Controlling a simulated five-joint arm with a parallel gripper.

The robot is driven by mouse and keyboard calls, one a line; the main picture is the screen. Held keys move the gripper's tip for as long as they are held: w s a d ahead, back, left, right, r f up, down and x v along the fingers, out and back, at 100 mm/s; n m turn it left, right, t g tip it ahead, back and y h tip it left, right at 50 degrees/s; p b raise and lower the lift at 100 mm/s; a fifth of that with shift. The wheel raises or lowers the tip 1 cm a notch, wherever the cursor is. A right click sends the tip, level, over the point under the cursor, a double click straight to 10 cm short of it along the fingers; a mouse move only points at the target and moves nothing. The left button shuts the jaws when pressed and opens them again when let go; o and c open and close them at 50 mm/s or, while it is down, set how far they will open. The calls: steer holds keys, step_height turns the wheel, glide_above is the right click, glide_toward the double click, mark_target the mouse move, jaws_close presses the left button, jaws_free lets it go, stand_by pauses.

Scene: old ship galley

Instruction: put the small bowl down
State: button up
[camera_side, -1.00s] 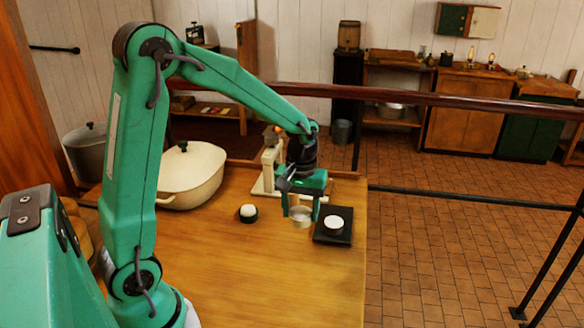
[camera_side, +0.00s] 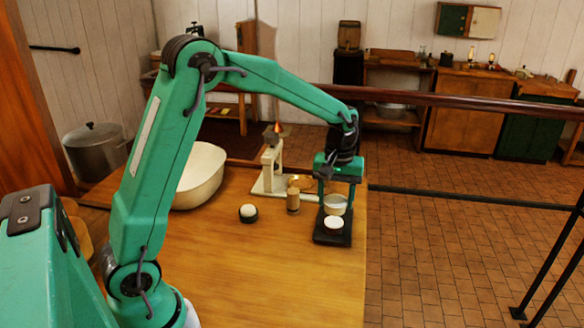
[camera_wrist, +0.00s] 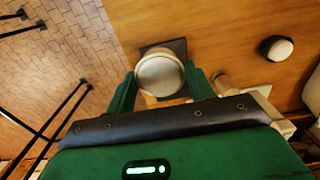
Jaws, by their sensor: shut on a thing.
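The small bowl (camera_side: 335,203) is pale and round. My gripper (camera_side: 336,196) is shut on it, with one finger at each side. In the wrist view the bowl (camera_wrist: 159,76) sits between the fingers of my gripper (camera_wrist: 160,84), over a dark square pad (camera_wrist: 178,46). In the side view the dark pad (camera_side: 321,238) lies near the table's right edge, with a white round piece (camera_side: 333,224) on it below the bowl. I cannot tell how far the bowl's underside is from the pad.
A white-topped dark round object (camera_side: 248,212) stands left of the pad. A tan cylinder (camera_side: 293,201) and a cream stand (camera_side: 267,178) are close behind on the left. The front of the wooden table (camera_side: 265,285) is clear.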

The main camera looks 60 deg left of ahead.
steer(key=shift+w+d+r, duration=0.15)
steer(key=shift+w+d, duration=0.25)
steer(key=shift+w, duration=0.4)
steer(key=shift+w+d+r, duration=0.1)
steer(key=shift+w+d, duration=0.3)
steer(key=shift+w, duration=0.35)
steer(key=shift+w+d+r, duration=0.15)
steer(key=shift+w+d, duration=0.25)
steer(key=shift+w, duration=0.4)
steer(key=w+a+f, duration=0.1)
steer(key=a+f, duration=0.1)
steer(key=a, duration=0.1)
steer(key=w+a+f, duration=0.1)
steer(key=a+f, duration=0.1)
steer(key=a, duration=0.2)
steer(key=w+a+f, duration=0.1)
steer(key=a+f, duration=0.2)
steer(key=a, duration=0.1)
steer(key=shift+w, duration=0.4)
steer(key=shift+f, duration=2.05)
steer(key=o, duration=1)
steer(key=shift+f, duration=0.15)
